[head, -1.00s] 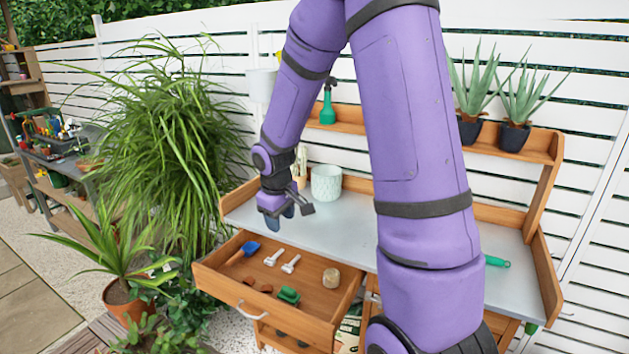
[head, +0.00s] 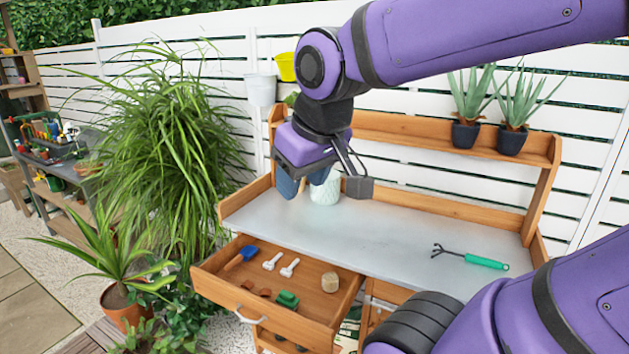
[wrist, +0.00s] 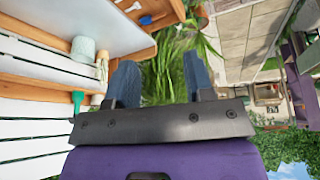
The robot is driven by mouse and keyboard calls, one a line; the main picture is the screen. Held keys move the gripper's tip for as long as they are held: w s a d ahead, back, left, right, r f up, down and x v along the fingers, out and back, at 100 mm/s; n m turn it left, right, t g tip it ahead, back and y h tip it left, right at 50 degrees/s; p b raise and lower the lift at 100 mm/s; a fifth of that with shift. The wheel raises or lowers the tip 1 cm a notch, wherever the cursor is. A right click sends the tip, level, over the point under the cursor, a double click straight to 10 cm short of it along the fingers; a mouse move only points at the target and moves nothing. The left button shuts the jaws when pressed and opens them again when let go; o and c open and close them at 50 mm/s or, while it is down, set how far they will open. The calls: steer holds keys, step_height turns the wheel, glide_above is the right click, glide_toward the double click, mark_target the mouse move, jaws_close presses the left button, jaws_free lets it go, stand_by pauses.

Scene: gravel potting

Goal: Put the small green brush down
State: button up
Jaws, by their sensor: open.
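The small green brush (head: 287,299) lies in the open wooden drawer (head: 225,300), near the drawer's front right part. My gripper (head: 303,182) is open and empty. It is in the air above the left part of the grey bench top, well above and behind the drawer, apart from the brush. The wrist view shows its two blue fingers spread (wrist: 162,82), with only plant leaves in the background between them. The brush cannot be made out in the wrist view.
A pale pot (head: 325,192) stands behind my gripper. A green-handled hand fork (head: 485,262) lies on the right of the bench top (head: 390,235), whose middle is clear.

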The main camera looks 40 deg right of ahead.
steer(key=shift+s+a+r+y, duration=0.1)
steer(key=shift+s+a+r, duration=0.05)
steer(key=shift+s, duration=0.45)
steer(key=shift+s+a+r+y, duration=0.1)
steer(key=shift+s+a, duration=0.1)
steer(key=shift+s, duration=0.45)
steer(key=shift+s+a+r+y, duration=0.1)
steer(key=shift+s+a+r, duration=0.05)
steer(key=shift+s, duration=0.45)
